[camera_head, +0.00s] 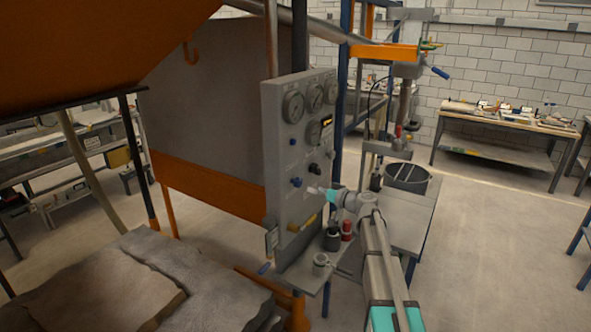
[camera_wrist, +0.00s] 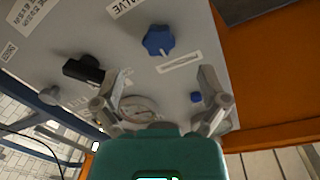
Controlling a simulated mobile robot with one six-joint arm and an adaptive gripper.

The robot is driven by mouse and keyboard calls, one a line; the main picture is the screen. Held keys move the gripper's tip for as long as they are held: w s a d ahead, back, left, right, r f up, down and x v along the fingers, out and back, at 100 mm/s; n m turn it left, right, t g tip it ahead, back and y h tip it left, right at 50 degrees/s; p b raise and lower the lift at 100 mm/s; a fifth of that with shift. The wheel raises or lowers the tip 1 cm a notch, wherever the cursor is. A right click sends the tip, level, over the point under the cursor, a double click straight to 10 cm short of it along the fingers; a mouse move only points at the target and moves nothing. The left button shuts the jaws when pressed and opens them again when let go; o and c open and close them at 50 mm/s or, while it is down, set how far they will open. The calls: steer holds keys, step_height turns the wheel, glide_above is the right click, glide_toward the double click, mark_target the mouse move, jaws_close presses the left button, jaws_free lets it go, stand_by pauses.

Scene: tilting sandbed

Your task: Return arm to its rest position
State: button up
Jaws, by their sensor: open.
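My gripper (camera_head: 318,191) is at the end of my outstretched arm, in front of the lower part of a grey gauge panel (camera_head: 283,155). In the wrist view its two fingers (camera_wrist: 164,76) are spread apart with nothing held between them. The panel face fills much of the wrist view beyond the fingers. A blue knob (camera_wrist: 158,41) is on the panel ahead of the gap, and a black valve handle (camera_wrist: 83,70) is to the left. I cannot tell the exact gap between fingertips and panel.
Below the gripper, a small shelf carries dark and red containers (camera_head: 347,230) and a grey cup (camera_head: 321,264). An orange-framed hopper (camera_head: 215,190) stands left of the panel. Stone slabs (camera_head: 95,285) lie front left. A bench with a bucket (camera_head: 408,178) is behind my arm.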

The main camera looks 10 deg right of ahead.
steer(key=s+a+f+g+h+b, duration=0.15)
steer(key=s+a+f+g, duration=0.25)
steer(key=s+f, duration=0.4)
steer(key=s+a+f+g+h, duration=0.35)
steer(key=s+f, duration=0.25)
steer(key=s, duration=0.4)
steer(key=s+d+f+m+g+h, duration=0.2)
steer(key=s+f+h, duration=0.1)
steer(key=s, duration=0.5)
steer(key=s+d+f+m+g+h+b, duration=0.1)
steer(key=s+d+f+m+g+h, duration=0.1)
steer(key=s, duration=0.7)
steer(key=d+f+h, duration=0.1)
steer(key=f+h, duration=0.1)
steer(key=shift+d+h, duration=0.2)
steer(key=shift+h, duration=0.2)
steer(key=shift+g, duration=0.25)
